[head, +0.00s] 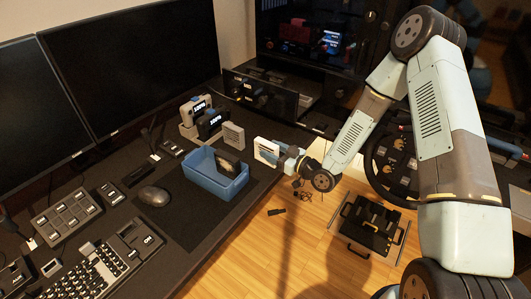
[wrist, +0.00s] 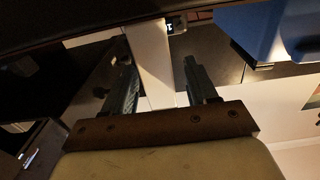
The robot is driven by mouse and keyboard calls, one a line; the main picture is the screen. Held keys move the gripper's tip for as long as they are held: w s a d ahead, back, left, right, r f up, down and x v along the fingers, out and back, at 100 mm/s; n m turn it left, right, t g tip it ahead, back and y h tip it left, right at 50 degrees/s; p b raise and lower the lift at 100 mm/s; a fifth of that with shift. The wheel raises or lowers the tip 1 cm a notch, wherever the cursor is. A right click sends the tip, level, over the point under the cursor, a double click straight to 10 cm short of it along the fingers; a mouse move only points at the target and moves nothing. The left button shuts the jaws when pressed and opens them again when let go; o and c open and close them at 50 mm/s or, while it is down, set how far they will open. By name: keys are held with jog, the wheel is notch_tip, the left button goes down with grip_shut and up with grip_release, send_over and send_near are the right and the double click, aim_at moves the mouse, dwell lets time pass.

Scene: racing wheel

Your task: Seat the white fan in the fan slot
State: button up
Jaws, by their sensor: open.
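A white, flat, squarish piece (head: 266,151), which looks like the white fan, shows at the desk's right edge in the head view. My gripper (head: 282,158) is right beside it, its fingers overlapping it in the picture. I cannot tell whether they touch it. In the wrist view my gripper (wrist: 164,82) has its two fingers apart, with a pale upright bar (wrist: 150,55) showing between them. I cannot tell whether that bar is the fan seen edge-on or something behind. I cannot clearly make out the fan slot.
A blue bin (head: 218,178) holding a dark item stands on the black desk mat, left of my gripper. A grey square block (head: 233,135) and boxed items (head: 208,118) stand behind it. A dark open case (head: 262,96) is at the back. A racing wheel (head: 393,155) is at right.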

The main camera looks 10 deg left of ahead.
jog(key=shift+x, duration=1.45)
jog(key=shift+d, duration=0.1)
grip_shut()
jog(key=shift+r, duration=0.1)
